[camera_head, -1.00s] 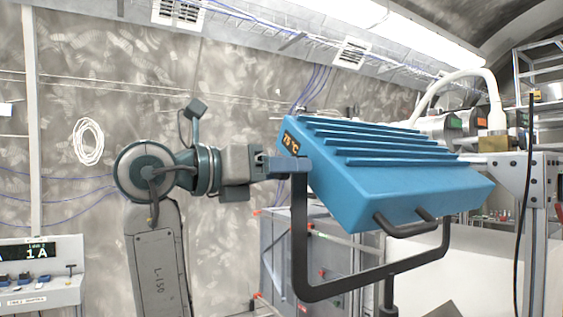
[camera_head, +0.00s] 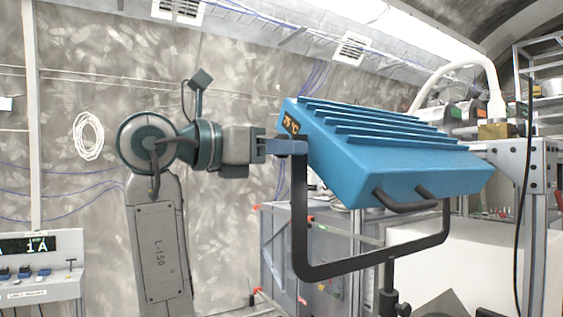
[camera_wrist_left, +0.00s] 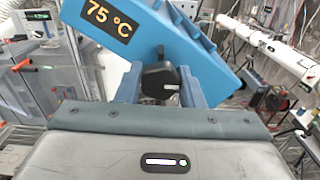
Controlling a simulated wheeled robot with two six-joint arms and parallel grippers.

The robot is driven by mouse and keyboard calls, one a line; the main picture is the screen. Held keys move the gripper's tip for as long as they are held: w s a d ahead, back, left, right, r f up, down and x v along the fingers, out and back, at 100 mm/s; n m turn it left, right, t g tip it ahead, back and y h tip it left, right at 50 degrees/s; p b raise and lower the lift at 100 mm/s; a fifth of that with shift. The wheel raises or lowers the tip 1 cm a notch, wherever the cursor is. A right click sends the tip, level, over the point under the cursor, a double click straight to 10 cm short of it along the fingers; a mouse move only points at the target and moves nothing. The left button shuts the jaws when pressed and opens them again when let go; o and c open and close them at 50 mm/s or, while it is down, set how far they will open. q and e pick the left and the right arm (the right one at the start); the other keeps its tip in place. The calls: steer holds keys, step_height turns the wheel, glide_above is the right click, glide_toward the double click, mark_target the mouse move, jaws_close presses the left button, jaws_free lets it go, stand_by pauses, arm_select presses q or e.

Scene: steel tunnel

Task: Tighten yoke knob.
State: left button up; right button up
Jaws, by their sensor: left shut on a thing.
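The blue finned lamp head (camera_head: 410,165) hangs tilted in a black U-shaped yoke (camera_head: 370,268). My left gripper (camera_head: 287,147) reaches in from the left at the top of the yoke's near-left arm, beside the lamp's 75 °C display (camera_head: 291,124). In the left wrist view the black yoke knob (camera_wrist_left: 160,78) sits between the two blue fingers of the left gripper (camera_wrist_left: 161,90), which are shut on it. The lamp (camera_wrist_left: 150,35) rises right behind the knob there. In the head view the knob is hidden by the fingers. My right gripper is out of view.
A black stand (camera_head: 388,290) carries the yoke from below. A grey cabinet (camera_head: 285,245) stands behind it. A steel frame (camera_head: 537,200) with a hanging black cable is close on the right. A panel reading 1A (camera_head: 38,245) is at lower left.

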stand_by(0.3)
arm_select(q)
steer(key=o, duration=0.8)
steer(key=shift+o, duration=0.9)
steer(key=shift+s+a, duration=0.15)
steer(key=shift+a, duration=0.05)
steer(key=b+v, duration=0.4)
steer(key=v, duration=0.6)
steer(key=shift+a, duration=0.15)
